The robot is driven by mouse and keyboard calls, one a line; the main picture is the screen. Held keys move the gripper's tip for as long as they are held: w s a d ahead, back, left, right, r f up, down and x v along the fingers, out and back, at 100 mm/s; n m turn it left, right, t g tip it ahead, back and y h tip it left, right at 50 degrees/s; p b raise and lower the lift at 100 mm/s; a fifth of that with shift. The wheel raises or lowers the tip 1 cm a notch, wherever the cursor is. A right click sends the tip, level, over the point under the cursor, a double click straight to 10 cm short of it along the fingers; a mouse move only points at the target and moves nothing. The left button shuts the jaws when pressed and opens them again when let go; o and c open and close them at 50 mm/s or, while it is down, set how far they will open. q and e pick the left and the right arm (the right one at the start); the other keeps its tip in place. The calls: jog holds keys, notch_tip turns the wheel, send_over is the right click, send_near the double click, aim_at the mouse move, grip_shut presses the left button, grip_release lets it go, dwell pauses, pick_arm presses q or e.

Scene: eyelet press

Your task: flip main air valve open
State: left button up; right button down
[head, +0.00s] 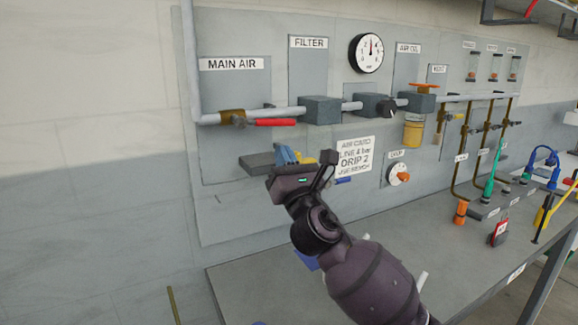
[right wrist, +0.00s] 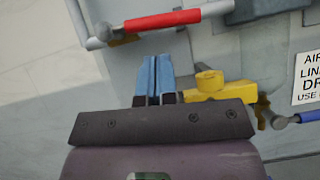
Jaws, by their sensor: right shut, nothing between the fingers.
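The main air valve has a brass body (head: 232,118) on the grey pipe under the MAIN AIR label. Its red lever (head: 275,122) points right, lying roughly along the pipe. The red lever also shows at the top of the right wrist view (right wrist: 162,19). My right gripper (head: 284,153) is just below the lever, its blue fingers together and empty. In the right wrist view the fingertips (right wrist: 157,60) point up towards the lever, with a gap between them. My left gripper is not in view.
A yellow fitting (right wrist: 208,83) is close right of my fingers, with a blue lever (head: 343,180) nearby. Grey blocks (head: 320,110), a gauge (head: 370,52) and a sign (head: 356,155) are to the right. The grey bench (head: 240,285) is below. The wall left of the panel is clear.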

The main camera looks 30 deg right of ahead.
aim_at(268, 123)
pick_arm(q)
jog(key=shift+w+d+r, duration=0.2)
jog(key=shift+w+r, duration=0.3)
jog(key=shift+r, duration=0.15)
pick_arm(e)
jog(key=shift+x, duration=2.45)
